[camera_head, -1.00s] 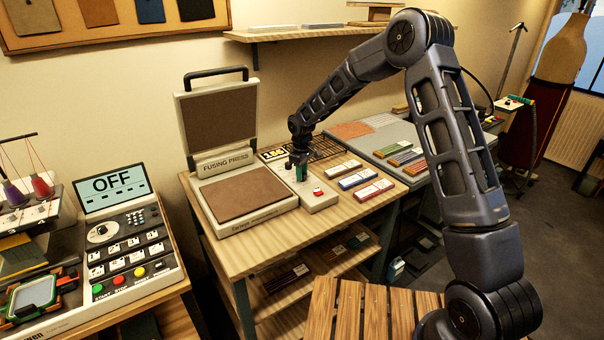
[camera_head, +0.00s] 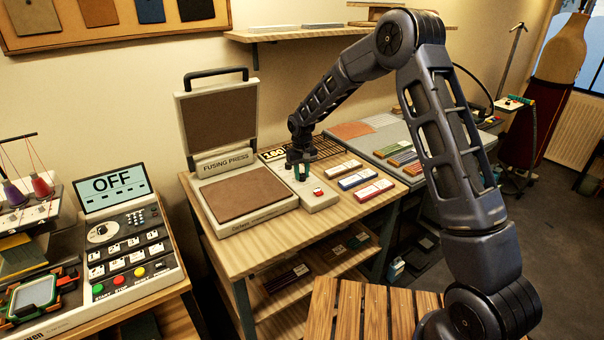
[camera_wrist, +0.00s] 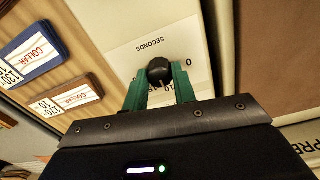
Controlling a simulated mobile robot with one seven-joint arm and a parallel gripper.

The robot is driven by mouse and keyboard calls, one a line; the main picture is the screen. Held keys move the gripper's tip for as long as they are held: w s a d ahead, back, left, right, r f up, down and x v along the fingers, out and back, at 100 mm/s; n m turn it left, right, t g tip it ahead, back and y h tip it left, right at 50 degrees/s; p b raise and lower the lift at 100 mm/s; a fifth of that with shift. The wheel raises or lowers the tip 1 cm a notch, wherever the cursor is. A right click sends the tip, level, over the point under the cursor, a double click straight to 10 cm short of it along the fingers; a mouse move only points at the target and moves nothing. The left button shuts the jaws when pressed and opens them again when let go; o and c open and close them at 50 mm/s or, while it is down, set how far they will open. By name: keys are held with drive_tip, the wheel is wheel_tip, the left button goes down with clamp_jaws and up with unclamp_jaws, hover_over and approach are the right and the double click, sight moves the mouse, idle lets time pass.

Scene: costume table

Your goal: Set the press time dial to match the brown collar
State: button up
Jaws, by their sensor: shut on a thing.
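The press time dial is a black knob (camera_wrist: 159,71) on a pale panel marked SECONDS. My gripper (camera_wrist: 160,88) has its green fingertips shut on it, one on each side. A white mark on the knob points down in the wrist view, near a partly covered 10; a 0 shows to the right. In the head view my gripper (camera_head: 301,172) stands over the control box and hides the dial.
The open fusing press (camera_head: 243,195) stands left of my gripper. A red button (camera_head: 318,191) is on the control box's near end.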

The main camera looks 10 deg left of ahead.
sight(302, 174)
idle(0.4)
drive_tip(key=o, duration=1)
wheel_tip(302, 174, up, 11)
drive_tip(key=shift+f, duration=0.1)
